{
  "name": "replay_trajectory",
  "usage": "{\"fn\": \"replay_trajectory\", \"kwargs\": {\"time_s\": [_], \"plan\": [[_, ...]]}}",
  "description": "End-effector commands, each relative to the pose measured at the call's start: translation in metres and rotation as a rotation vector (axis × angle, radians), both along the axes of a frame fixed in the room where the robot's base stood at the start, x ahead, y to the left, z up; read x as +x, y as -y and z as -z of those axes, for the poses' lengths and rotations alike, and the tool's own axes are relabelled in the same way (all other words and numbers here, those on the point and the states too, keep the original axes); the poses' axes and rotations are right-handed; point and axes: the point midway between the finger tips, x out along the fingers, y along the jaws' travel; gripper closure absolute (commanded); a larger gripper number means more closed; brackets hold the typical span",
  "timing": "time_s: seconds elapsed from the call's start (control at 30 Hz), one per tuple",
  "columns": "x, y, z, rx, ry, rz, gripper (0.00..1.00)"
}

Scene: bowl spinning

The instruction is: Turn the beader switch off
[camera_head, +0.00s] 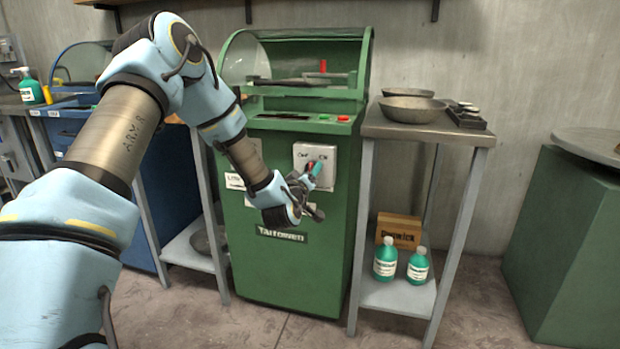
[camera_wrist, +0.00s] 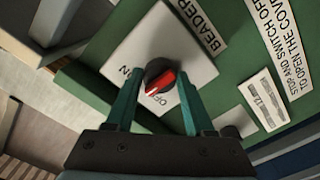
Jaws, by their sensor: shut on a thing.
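The beader switch is a black round knob with a red grip bar (camera_wrist: 160,83) on a pale plate (camera_wrist: 185,45) on the front of the green machine (camera_head: 300,240). In the wrist view, ON is at the plate's left and OFF at its lower side. The red bar lies at a slant, its white-marked end at the lower left, near OFF. My gripper (camera_wrist: 160,92) has its two green fingers on either side of the knob and is shut on it. In the head view my gripper (camera_head: 313,168) is at the plate and hides most of the knob.
A metal side table (camera_head: 452,132) with bowls (camera_head: 412,108) stands right of the machine, with green bottles (camera_head: 386,262) on its lower shelf. A blue machine (camera_head: 172,165) is at the left, behind my arm. The machine's clear cover (camera_head: 240,60) is on top.

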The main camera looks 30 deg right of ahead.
Motion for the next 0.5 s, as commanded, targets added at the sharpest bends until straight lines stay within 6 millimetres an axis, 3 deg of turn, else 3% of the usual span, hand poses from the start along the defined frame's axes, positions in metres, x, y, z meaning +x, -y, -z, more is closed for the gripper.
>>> {"fn": "replay_trajectory", "kwargs": {"time_s": [0.5], "plan": [[-0.0001, -0.0004, 0.0013, -0.357, -0.334, -0.001, 1.00]]}}
